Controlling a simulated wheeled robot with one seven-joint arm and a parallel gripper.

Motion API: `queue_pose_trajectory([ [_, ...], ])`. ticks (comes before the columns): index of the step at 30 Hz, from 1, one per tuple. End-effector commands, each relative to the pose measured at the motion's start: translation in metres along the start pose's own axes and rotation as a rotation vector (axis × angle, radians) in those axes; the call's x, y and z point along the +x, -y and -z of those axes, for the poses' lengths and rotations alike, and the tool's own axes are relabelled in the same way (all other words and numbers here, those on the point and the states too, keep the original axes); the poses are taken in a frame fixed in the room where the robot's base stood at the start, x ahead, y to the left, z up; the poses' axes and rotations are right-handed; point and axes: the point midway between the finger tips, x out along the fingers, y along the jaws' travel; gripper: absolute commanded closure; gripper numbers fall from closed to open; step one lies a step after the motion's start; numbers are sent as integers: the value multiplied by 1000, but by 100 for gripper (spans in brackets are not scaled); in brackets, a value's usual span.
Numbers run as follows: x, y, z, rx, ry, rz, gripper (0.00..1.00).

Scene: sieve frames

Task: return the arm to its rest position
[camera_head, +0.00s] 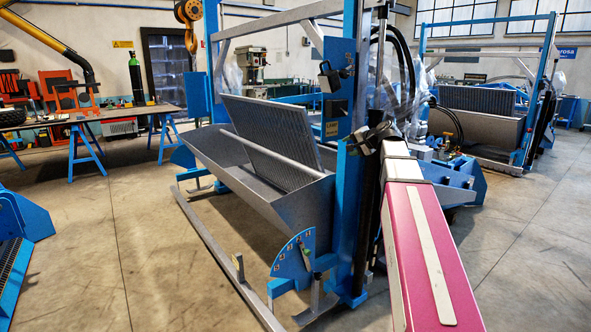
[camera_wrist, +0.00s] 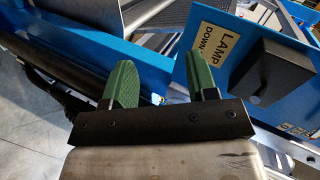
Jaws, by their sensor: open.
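My arm, with a pink link and a pale end, reaches up from the lower right in the head view. My gripper (camera_head: 372,138) is beside the blue upright of the sieve frame, small and dark there. In the wrist view my gripper (camera_wrist: 167,78) shows two green fingers spread apart with nothing held between them.
The sieve frame's grey trough (camera_head: 300,205) and tilted grating (camera_head: 270,135) stand left of my arm. A blue upright (camera_head: 350,220) is close to my gripper. A second frame (camera_head: 480,125) stands behind at right. A workbench (camera_head: 110,113) is at left. Floor at lower right is clear.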

Motion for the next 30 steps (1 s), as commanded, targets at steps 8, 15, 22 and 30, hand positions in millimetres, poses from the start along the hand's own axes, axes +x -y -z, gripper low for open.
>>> queue_pose_trajectory([
  [8, 42, -122, -84, -119, 119, -253, 47],
  [15, 55, -218, -157, -235, 249, -461, 47],
  [22, 48, -301, -227, -354, 393, -648, 47],
  [30, 22, -381, -298, -492, 571, -840, 47],
])
